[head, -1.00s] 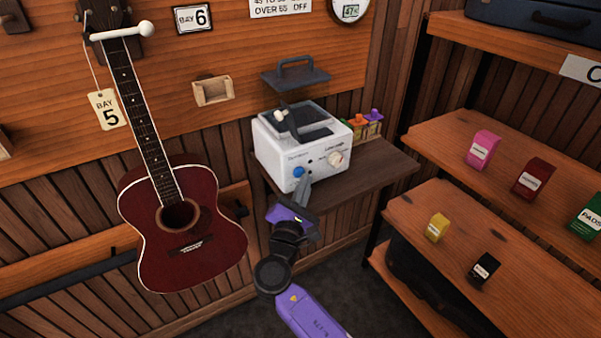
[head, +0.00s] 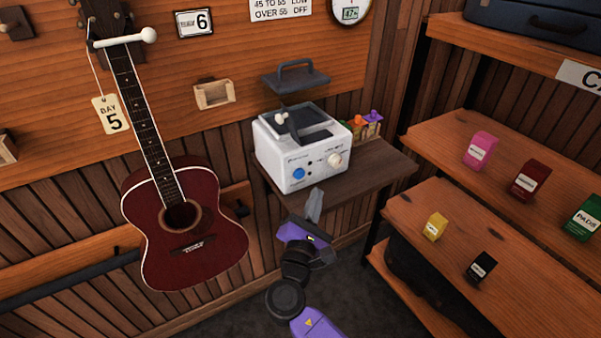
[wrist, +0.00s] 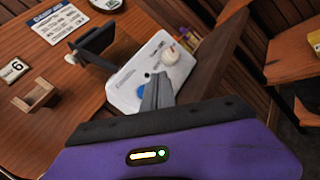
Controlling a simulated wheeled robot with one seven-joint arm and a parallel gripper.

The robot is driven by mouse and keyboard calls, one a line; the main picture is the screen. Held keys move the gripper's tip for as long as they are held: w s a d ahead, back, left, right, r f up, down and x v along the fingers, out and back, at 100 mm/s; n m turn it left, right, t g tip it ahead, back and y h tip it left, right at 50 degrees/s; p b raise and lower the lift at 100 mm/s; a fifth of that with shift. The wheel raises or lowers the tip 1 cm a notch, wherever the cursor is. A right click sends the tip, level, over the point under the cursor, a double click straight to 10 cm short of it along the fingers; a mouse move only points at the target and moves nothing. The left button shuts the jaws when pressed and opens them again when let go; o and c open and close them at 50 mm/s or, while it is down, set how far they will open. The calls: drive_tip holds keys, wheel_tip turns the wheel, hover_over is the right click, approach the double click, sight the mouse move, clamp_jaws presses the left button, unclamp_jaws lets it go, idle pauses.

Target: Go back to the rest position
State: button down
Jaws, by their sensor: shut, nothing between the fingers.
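My gripper (head: 315,204), grey fingers on a purple wrist, hangs in free air in front of the small wall shelf, lower than the white machine. Its fingers are together and empty. In the wrist view the fingers (wrist: 157,92) overlap the machine's front in the picture. The white machine (head: 303,163), with a blue button and a pale knob, sits on the shelf (head: 375,172); it also shows in the wrist view (wrist: 150,70). My gripper looks apart from it.
A dark red guitar (head: 190,245) hangs at the left, tagged 5. Wooden shelves (head: 455,210) with small boxes stand at the right. A lid-like plate with a handle (head: 295,80) is on the wall above the machine. Open floor lies below my arm.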

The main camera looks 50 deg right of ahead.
drive_tip(key=shift+s+a, duration=0.2)
drive_tip(key=shift+s, duration=0.65)
drive_tip(key=w+a+t+y, duration=0.1)
drive_tip(key=w+a+f+m+t+y, duration=0.1)
drive_tip(key=w+y, duration=0.1)
drive_tip(key=shift+w+a, duration=0.2)
drive_tip(key=shift+w, duration=0.1)
drive_tip(key=s+a+f+m+t+y, duration=0.2)
drive_tip(key=a+f+y, duration=0.1)
drive_tip(key=a+y, duration=0.15)
drive_tip(key=s+a+f+m+t+y, duration=0.1)
drive_tip(key=s+a+f+m+y, duration=0.1)
drive_tip(key=a+y, duration=0.25)
drive_tip(key=s+a+r+m+t+y, duration=0.1)
drive_tip(key=s+a+m+y, duration=0.3)
drive_tip(key=s+a, duration=0.4)
drive_tip(key=s+r+m, duration=0.3)
drive_tip(key=s, duration=0.7)
drive_tip(key=s+a+r+m+y, duration=0.1)
drive_tip(key=s+r+m, duration=0.2)
drive_tip(key=s, duration=0.7)
drive_tip(key=shift+s+a+m+g, duration=0.2)
drive_tip(key=shift+m+g, duration=0.2)
drive_tip(key=shift+m, duration=0.3)
